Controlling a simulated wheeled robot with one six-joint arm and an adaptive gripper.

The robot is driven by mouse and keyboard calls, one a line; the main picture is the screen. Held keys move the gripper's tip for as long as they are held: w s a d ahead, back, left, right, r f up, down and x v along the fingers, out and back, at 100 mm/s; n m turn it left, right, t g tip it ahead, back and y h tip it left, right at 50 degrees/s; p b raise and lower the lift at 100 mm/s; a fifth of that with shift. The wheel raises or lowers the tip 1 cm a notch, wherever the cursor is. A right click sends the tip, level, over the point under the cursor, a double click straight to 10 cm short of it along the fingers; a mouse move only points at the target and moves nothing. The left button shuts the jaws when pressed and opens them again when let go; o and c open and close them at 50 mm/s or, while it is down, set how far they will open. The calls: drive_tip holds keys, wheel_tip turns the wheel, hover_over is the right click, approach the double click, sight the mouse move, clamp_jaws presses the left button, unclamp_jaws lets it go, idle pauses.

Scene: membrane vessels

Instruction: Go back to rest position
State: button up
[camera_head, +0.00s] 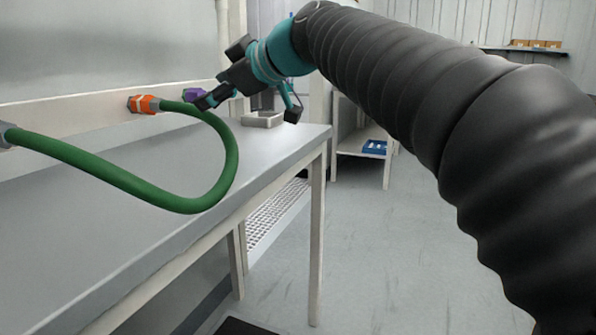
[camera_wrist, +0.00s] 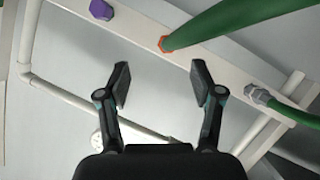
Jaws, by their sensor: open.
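My gripper (camera_head: 248,105) is open and empty at the end of my black-sleeved arm, above the far end of the grey bench. In the wrist view my gripper (camera_wrist: 162,82) has its two fingers spread wide with nothing between them. A green hose (camera_head: 190,204) loops out over the bench from a grey fitting (camera_head: 6,134) at the left to an orange connector (camera_head: 145,104). A purple connector (camera_head: 192,94) sits just right of the orange one, close behind a finger. The hose (camera_wrist: 225,20), orange connector (camera_wrist: 165,43) and purple connector (camera_wrist: 101,9) also show in the wrist view.
The bench (camera_head: 70,240) top is bare below the hose. A light tray (camera_head: 262,119) stands at its far end. A shelf unit with a blue item (camera_head: 375,147) stands further back. The floor (camera_head: 400,260) right of the bench is clear.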

drive_tip(key=s+d+f+m+h+p, duration=0.1)
drive_tip(key=s+d+f+m+h, duration=0.2)
drive_tip(key=s+d+f+m, duration=0.2)
drive_tip(key=s+d+f+m+g+h+p, duration=0.1)
drive_tip(key=s+d+f+m+h, duration=0.3)
drive_tip(key=s+d+f, duration=0.7)
drive_tip(key=s+d+f+m+g+h+p, duration=0.1)
drive_tip(key=s+d+f+m+h, duration=0.3)
drive_tip(key=s+d+f+m, duration=0.4)
drive_tip(key=d+f+p, duration=0.1)
drive_tip(key=d+f, duration=0.4)
drive_tip(key=f, duration=0.4)
drive_tip(key=shift+s+d+f, duration=0.2)
drive_tip(key=shift+d+f, duration=0.1)
drive_tip(key=shift+d, duration=0.1)
